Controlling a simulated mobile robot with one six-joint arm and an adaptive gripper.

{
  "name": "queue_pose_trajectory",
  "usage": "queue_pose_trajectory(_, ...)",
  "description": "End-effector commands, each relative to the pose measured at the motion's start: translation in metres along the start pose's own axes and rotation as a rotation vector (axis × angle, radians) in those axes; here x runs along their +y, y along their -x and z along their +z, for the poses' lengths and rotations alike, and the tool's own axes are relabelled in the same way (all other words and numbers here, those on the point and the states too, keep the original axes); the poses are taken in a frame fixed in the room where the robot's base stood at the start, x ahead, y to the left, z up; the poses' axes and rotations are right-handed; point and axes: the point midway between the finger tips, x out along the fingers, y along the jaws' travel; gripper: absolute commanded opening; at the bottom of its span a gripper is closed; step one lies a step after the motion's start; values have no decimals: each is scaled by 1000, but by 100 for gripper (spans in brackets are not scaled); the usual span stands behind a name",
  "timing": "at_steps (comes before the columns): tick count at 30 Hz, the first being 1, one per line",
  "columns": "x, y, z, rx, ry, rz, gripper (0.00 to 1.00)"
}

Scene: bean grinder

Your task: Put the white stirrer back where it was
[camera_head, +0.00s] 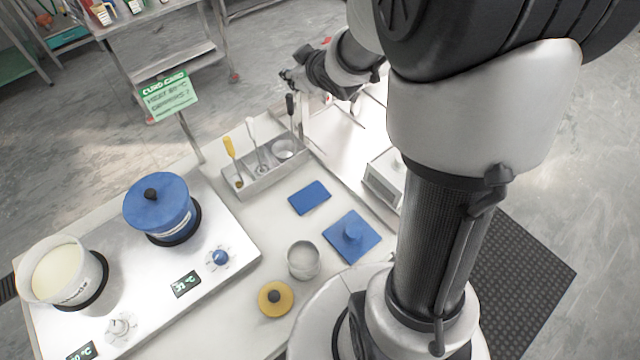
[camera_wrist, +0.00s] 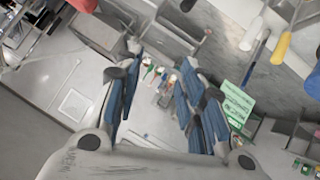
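The white stirrer (camera_head: 252,131) stands upright, leaning slightly, in the middle part of a grey metal rack (camera_head: 265,184). Its lower end is partly hidden by the rack wall. In the wrist view its white handle (camera_wrist: 251,34) shows at the upper right, outside the fingers. My gripper (camera_head: 289,78) is above and behind the rack's right end, apart from the stirrer. In the wrist view my gripper's fingers (camera_wrist: 160,60) are spread wide with nothing between them.
A yellow-handled tool (camera_head: 230,148) and a black-handled tool (camera_head: 290,106) stand in the same rack. A blue pot (camera_head: 160,205) and a white pot (camera_head: 60,272) stand on the left hotplates. A green card (camera_head: 168,96) rises behind. A blue block (camera_head: 309,198) lies in front.

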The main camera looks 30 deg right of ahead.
Motion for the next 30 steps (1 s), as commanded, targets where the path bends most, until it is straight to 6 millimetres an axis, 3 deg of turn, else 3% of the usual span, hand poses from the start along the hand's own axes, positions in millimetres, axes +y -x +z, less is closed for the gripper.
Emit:
queue_pose_trajectory(1, 0, 29, -9, -40, -20, 32, 36)
queue_pose_trajectory(5, -13, 98, -2, -172, -114, 74, 36)
queue_pose_trajectory(9, -49, 174, 20, -306, -231, 50, 36)
queue_pose_trajectory(15, -115, 261, 61, -460, -353, -73, 36)
queue_pose_trajectory(18, -138, 287, 76, -508, -380, -129, 36)
queue_pose_trajectory(21, -151, 301, 84, -536, -392, -162, 36)
queue_pose_trajectory(30, -154, 305, 87, -547, -395, -171, 36)
